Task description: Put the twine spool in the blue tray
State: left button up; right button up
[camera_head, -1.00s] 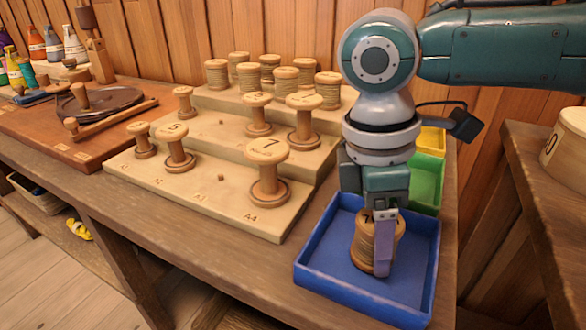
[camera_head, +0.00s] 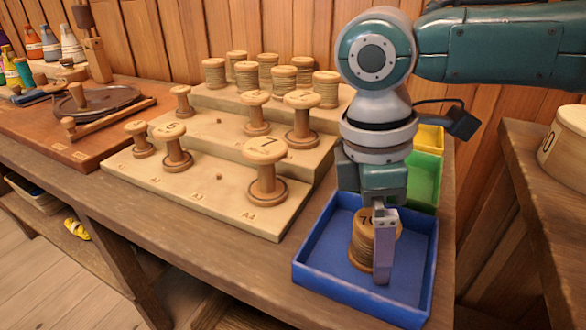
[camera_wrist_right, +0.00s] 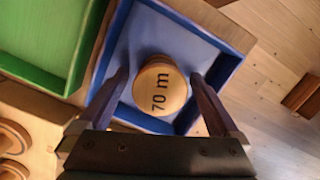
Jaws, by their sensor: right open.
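The twine spool (camera_head: 362,240) stands upright in the blue tray (camera_head: 318,284). Its wooden top reads "70 m" in the right wrist view (camera_wrist_right: 160,88), where the blue tray (camera_wrist_right: 200,45) surrounds it. My right gripper (camera_head: 383,268) is over the tray, its fingers reaching down beside the spool. In the right wrist view its fingers (camera_wrist_right: 164,92) are apart, one on each side of the spool, with gaps visible. The near finger hides part of the spool in the head view. My left gripper is not in view.
A stepped wooden rack (camera_head: 200,197) with several spools stands left of the tray. A green tray (camera_head: 424,180) and a yellow tray (camera_head: 430,138) lie behind the blue one. A round box (camera_head: 566,140) sits on the right table. A brown board (camera_head: 60,135) is at far left.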

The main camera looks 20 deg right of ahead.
aim_at(364, 220)
jog(key=r+p, duration=0.1)
jog(key=r, duration=0.2)
jog(key=a+r, duration=0.1)
jog(key=r, duration=0.3)
jog(key=r+p, duration=0.1)
jog(key=r, duration=0.2)
jog(key=shift+w+a+r+p, duration=0.2)
jog(key=shift+w+p, duration=0.1)
jog(key=shift+w, duration=0.1)
jog(key=shift+r, duration=0.35)
jog(key=shift+a+r, duration=0.1)
jog(key=shift+a, duration=0.1)
jog(key=s+a+f+m+t+y, duration=0.1)
jog(key=s+a+f+y, duration=0.1)
jog(key=s+a+f, duration=0.3)
jog(key=s+a+f+m+t+y, duration=0.2)
jog(key=s+a+y, duration=0.15)
jog(key=a, duration=0.35)
jog(key=s+d+f+m+t+h, duration=0.1)
jog(key=s+d+m+h, duration=0.2)
jog(key=s+d+m, duration=0.4)
jog(key=s+d, duration=0.1)
jog(key=d, duration=0.2)
jog(key=shift+d+f+h, duration=0.25)
jog(key=shift+d+h, duration=0.05)
jog(key=shift+h, duration=0.05)
jog(key=shift+s+r, duration=0.1)
